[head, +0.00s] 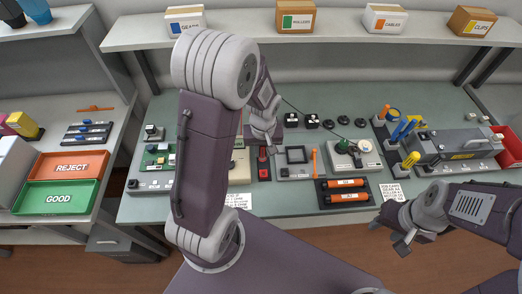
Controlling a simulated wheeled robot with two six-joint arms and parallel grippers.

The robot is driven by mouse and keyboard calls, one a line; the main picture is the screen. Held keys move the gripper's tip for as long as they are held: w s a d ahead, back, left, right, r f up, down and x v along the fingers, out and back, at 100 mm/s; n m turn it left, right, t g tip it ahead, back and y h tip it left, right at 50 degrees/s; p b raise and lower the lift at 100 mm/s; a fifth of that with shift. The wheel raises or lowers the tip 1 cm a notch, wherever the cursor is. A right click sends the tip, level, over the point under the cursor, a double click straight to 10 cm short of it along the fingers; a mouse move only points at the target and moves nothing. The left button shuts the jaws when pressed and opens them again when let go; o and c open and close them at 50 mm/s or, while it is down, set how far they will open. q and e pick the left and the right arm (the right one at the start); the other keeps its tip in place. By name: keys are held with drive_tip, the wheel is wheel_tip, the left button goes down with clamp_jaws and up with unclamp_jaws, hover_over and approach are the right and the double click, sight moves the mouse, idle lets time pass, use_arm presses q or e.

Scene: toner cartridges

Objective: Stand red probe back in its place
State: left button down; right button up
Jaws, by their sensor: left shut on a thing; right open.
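My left gripper (265,137) is over the middle of the green bench, its fingers shut. A small red piece, seemingly the red probe (263,157), shows directly below the fingertips, roughly upright. The fingers hide its upper part, and I cannot tell whether its lower end touches anything. A dark base lies under it. A thin dark line runs from near the gripper to a green tester with a pale round dial (364,147). My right gripper (402,243) is open and empty in front of the bench, at the lower right.
A grey square-framed block (296,155) and an orange stick are right of the red piece. Two orange rollers lie in a black tray (325,195). A grey machine (455,145) fills the bench's right end. Reject (105,166) and good (92,198) trays are left. A shelf (340,42) runs above.

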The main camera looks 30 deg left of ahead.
use_arm(q)
drive_tip(key=shift+w+d, duration=0.2)
drive_tip(key=shift+d, duration=0.25)
drive_tip(key=shift+f, duration=0.25)
drive_tip(key=shift+f+b, duration=0.3)
drive_tip(key=shift+b, duration=0.2)
wheel_tip(320, 180, down, 5)
drive_tip(key=b, duration=0.4)
drive_tip(key=shift+s+a+f+b, duration=0.1)
drive_tip(key=shift+b, duration=0.3)
drive_tip(key=shift+f, duration=0.1)
drive_tip(key=shift+a, duration=0.1)
use_arm(e)
wheel_tip(320, 180, down, 6)
drive_tip(key=shift+w+d, duration=0.2)
drive_tip(key=shift+d, duration=0.15)
drive_tip(key=shift+f, duration=0.15)
